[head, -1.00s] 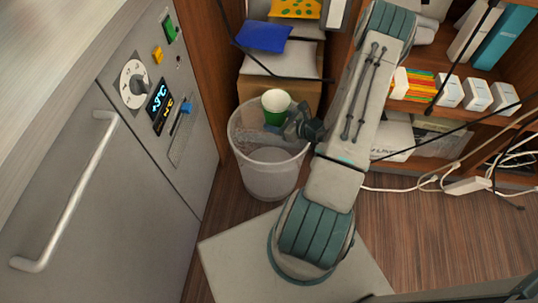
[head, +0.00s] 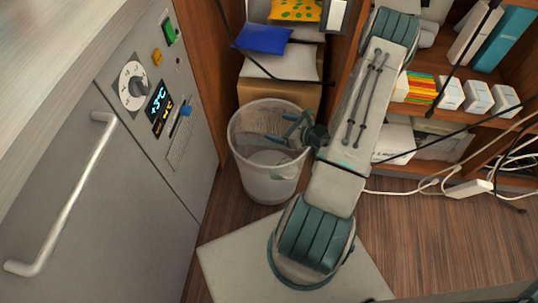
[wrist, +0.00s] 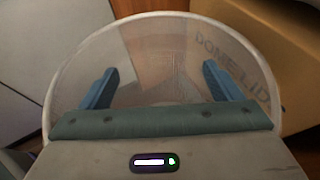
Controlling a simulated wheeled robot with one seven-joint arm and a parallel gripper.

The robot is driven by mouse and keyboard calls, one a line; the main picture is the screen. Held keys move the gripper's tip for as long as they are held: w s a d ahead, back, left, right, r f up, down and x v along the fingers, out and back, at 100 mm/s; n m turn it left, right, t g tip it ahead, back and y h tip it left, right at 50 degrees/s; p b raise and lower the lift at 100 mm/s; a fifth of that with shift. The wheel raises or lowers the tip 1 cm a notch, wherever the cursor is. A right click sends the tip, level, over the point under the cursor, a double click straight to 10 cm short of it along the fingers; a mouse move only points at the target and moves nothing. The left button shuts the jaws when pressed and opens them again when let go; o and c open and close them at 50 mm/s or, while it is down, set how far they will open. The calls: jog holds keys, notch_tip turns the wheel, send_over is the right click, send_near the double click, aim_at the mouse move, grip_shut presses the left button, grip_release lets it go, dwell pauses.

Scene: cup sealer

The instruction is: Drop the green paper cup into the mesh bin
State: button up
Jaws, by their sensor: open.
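The mesh bin (head: 268,186) stands upright on the floor, pale and see-through, beside the grey cabinet. My gripper (head: 290,128) is over the right part of its mouth, with its blue fingers spread apart and nothing between them. In the wrist view the two open fingers (wrist: 160,78) are inside the outline of the bin's round rim (wrist: 165,14). The green paper cup cannot be made out in either view now. The inside of the bin is blurred by the mesh, and my gripper's body hides its near part in the wrist view.
A grey cabinet (head: 110,190) with a handle and dial panel stands close on the left. A cardboard box (head: 285,94) is right behind the bin. Shelves (head: 460,115) with boxes and loose cables are on the right.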

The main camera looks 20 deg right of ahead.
jog(key=p+v, duration=0.2)
jog(key=v, duration=1)
jog(key=shift+s, duration=0.1)
jog(key=a+r+n+g+y+p, duration=0.2)
jog(key=a+r+n+g+p, duration=0.4)
jog(key=r, duration=0.7)
jog(key=a+r+n+g+y+p, duration=0.1)
jog(key=a+r+n+g+p, duration=0.3)
jog(key=a+r+n, duration=0.7)
jog(key=s+a+r+n+h+p, duration=0.1)
jog(key=s+r+n+h+p, duration=0.1)
jog(key=r, duration=0.8)
jog(key=s+a+r+n+h+p, duration=0.1)
jog(key=s+r+n+h+p, duration=0.1)
jog(key=r+n+h+p, duration=0.2)
jog(key=s+a+r+n+t+h+p, duration=0.1)
jog(key=s+r+n+h+p, duration=0.2)
jog(key=r+n+p, duration=0.4)
notch_tip(320, 180, up, 9)
jog(key=shift+a+r+h+p, duration=0.15)
jog(key=shift+h+p, duration=0.15)
jog(key=shift+p, duration=0.65)
